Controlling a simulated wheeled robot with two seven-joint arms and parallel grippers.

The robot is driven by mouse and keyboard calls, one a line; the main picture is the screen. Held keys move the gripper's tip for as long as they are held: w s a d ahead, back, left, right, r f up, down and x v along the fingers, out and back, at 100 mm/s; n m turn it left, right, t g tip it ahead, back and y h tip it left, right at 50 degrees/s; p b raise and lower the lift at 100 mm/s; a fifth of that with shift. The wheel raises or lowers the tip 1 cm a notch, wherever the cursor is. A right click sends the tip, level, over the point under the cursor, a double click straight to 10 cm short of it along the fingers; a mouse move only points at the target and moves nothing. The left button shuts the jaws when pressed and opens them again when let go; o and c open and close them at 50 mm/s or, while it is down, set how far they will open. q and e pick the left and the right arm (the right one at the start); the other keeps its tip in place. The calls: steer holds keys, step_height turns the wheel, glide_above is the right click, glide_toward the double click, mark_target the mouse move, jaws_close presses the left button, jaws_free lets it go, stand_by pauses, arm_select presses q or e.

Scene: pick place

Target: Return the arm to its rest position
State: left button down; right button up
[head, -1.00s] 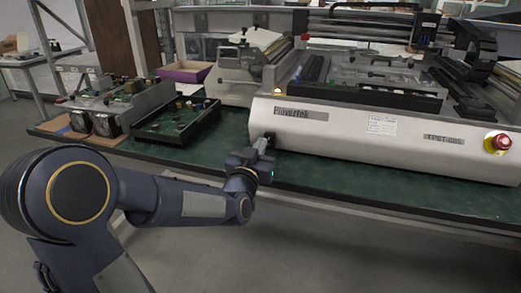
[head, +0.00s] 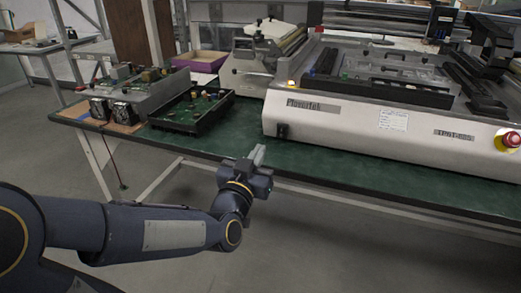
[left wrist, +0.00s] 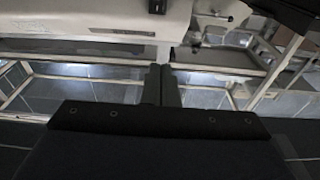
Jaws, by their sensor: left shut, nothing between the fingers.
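My left arm comes in from the left in the head view. My left gripper (head: 258,155) is shut and empty, held in front of the green table's (head: 330,168) front edge, apart from the machine. In the left wrist view, its two fingers (left wrist: 161,84) are together with nothing between them. My right gripper is in neither view.
A large white machine (head: 345,117) with a red stop button (head: 510,139) stands on the table. A black tray of parts (head: 190,110) and a metal unit with fans (head: 135,95) stand to its left. The floor (head: 350,255) in front is clear.

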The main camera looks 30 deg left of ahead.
arm_select(q)
steer(key=shift+d+f, duration=0.1)
stand_by(0.4)
steer(key=s+d+f+g+h, duration=0.45)
steer(key=s+f+g, duration=0.2)
steer(key=s, duration=0.35)
steer(key=s+d+f+g+h, duration=0.4)
steer(key=s+d+f+g, duration=0.25)
steer(key=s, duration=0.35)
step_height(320, 180, up, 28)
steer(key=m+p, duration=0.1)
steer(key=p, duration=2.6)
steer(key=shift+s+a+f, duration=0.15)
steer(key=shift+a, duration=0.25)
